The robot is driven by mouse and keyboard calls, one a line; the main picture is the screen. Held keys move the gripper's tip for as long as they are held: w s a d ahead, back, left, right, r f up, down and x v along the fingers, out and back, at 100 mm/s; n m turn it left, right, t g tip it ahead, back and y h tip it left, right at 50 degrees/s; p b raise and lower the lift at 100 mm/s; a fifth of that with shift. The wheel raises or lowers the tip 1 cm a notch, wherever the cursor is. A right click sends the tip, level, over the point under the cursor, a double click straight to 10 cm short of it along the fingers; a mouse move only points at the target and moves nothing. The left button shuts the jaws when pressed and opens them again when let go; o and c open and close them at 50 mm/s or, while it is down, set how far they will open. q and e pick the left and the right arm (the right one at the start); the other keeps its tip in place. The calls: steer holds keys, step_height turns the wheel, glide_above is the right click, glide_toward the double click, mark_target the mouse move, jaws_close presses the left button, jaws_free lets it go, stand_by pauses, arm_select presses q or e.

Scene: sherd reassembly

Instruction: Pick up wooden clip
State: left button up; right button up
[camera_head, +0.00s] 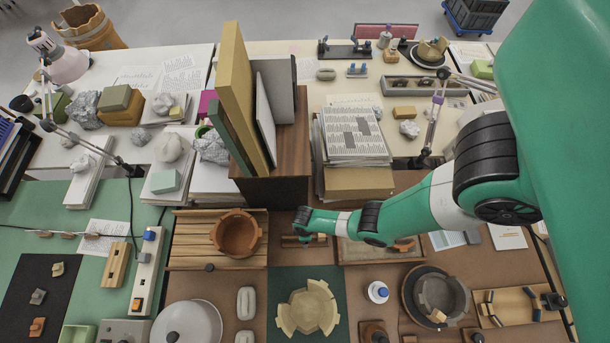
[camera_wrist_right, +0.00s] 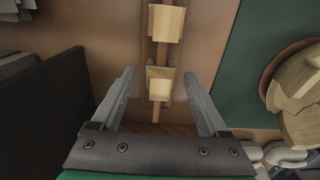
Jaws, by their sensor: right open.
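Two pale wooden clips sit on a narrow wooden rail in the right wrist view, a nearer wooden clip (camera_wrist_right: 160,84) and a farther wooden clip (camera_wrist_right: 166,22). My right gripper (camera_wrist_right: 158,74) is open, its two fingers on either side of the nearer clip with gaps showing. I cannot tell whether the fingertips are down at the clip's height. In the head view my right gripper (camera_head: 303,226) is over the clip rail (camera_head: 290,241) and hides part of it. My left gripper is not in view.
A brown box with upright books (camera_head: 288,150) and a paper stack (camera_head: 352,140) stand just behind my right gripper. A slatted wooden tray (camera_head: 190,245) with a reddish-brown bowl (camera_head: 236,234) is to its left. Pale joined sherds (camera_head: 308,308) lie in front on a green mat (camera_head: 278,278).

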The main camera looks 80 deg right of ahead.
steer(key=shift+f, duration=0.35)
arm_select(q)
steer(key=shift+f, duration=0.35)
arm_select(e)
steer(key=c, duration=0.9)
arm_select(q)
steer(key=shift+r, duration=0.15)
arm_select(e)
steer(key=shift+r, duration=0.15)
steer(key=shift+r+p, duration=0.3)
steer(key=shift+p, duration=0.3)
steer(key=r+p, duration=0.4)
steer(key=shift+s+a, duration=0.25)
steer(key=shift+s, duration=0.05)
arm_select(q)
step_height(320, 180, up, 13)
steer(key=p, duration=0.8)
arm_select(e)
steer(key=s+a+r, duration=0.2)
steer(key=s+a, duration=0.1)
steer(key=s+a+r, duration=0.6)
steer(key=shift+s+a, duration=0.1)
steer(key=shift+a, duration=0.15)
